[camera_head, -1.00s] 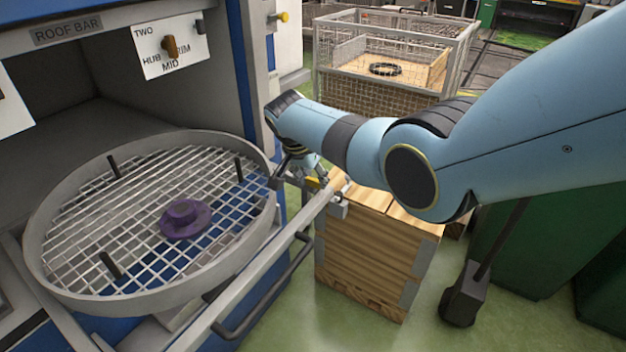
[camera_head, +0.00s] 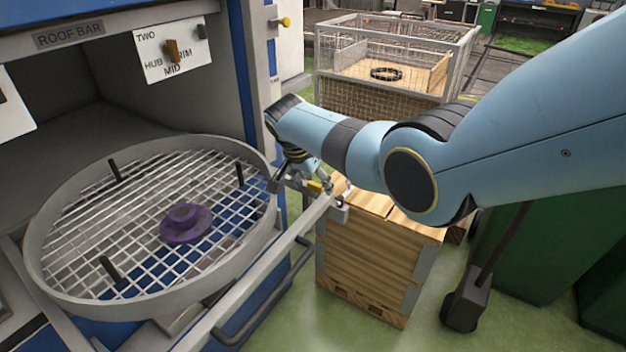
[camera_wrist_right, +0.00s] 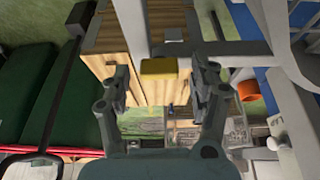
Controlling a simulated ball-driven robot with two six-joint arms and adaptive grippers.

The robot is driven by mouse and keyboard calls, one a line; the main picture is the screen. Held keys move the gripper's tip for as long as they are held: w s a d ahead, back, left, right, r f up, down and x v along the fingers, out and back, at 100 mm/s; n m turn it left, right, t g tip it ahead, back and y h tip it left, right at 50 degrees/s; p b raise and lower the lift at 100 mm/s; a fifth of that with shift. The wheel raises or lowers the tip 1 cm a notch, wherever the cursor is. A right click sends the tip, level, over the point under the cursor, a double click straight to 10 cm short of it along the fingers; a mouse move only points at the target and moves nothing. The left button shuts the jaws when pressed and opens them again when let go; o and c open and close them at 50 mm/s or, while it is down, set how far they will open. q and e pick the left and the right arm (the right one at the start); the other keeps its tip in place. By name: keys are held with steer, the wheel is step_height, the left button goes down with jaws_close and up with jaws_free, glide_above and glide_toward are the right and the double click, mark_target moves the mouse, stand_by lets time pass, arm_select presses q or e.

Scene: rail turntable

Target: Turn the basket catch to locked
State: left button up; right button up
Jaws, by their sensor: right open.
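The basket (camera_head: 50,262) is a round grey rim with a wire mesh floor, pulled out in front of the blue cabinet. A small yellow piece, apparently the catch handle (camera_head: 314,186), sits at the right end of the grey front rail (camera_head: 270,258). My right gripper (camera_head: 309,181) is at this end of the rail, partly hidden by its own wrist. In the right wrist view, my open right gripper (camera_wrist_right: 160,82) has one finger on each side of the yellow handle (camera_wrist_right: 158,68), with gaps beside it. Whether the fingers reach its depth is unclear. My left gripper is out of view.
A purple hub (camera_head: 186,222) and several black pegs stand on the mesh. A dark bar handle (camera_head: 262,298) runs below the rail. A wooden crate (camera_head: 368,265) stands close below my right gripper. A wire cage (camera_head: 395,55) stands behind. Green bins are at the right.

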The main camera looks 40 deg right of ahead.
steer(key=v, duration=1.2)
steer(key=shift+f, duration=0.1)
